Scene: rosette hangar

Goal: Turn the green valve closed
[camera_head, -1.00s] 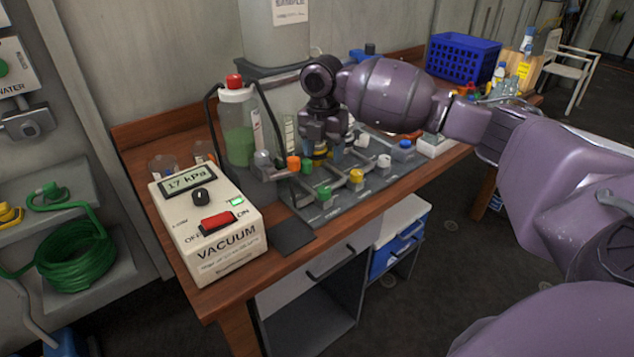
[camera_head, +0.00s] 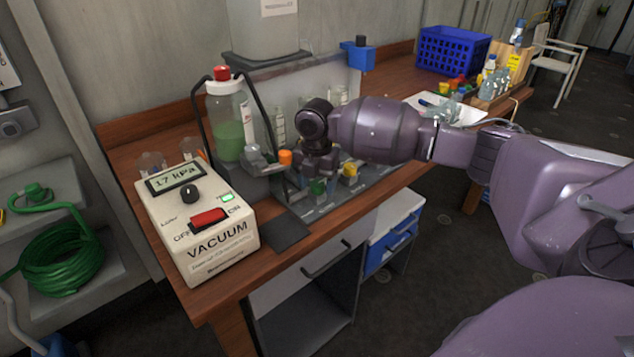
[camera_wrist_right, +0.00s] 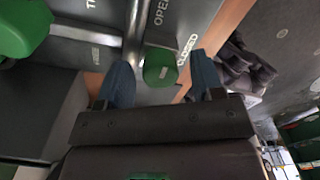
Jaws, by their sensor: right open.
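A green valve knob (camera_head: 317,187) sits at the front of the grey manifold panel (camera_head: 335,203). In the right wrist view a small green cylinder (camera_wrist_right: 160,72) shows between my fingertips, beside the printed words OPEN and CLOSED. A larger green part (camera_wrist_right: 22,27) is at the upper left there. My right gripper (camera_head: 318,174) points down just over the green valve, open, with a finger on either side of the green cylinder. I cannot tell whether the fingers touch it. The gripper hides part of the panel. My left gripper is in no view.
An orange knob (camera_head: 285,157) and a yellow knob (camera_head: 350,170) flank the gripper closely. The vacuum box (camera_head: 197,222), reading 17 kPa, and a bottle of green liquid (camera_head: 228,125) stand to the left. A blue crate (camera_head: 452,50) stands farther back on the bench.

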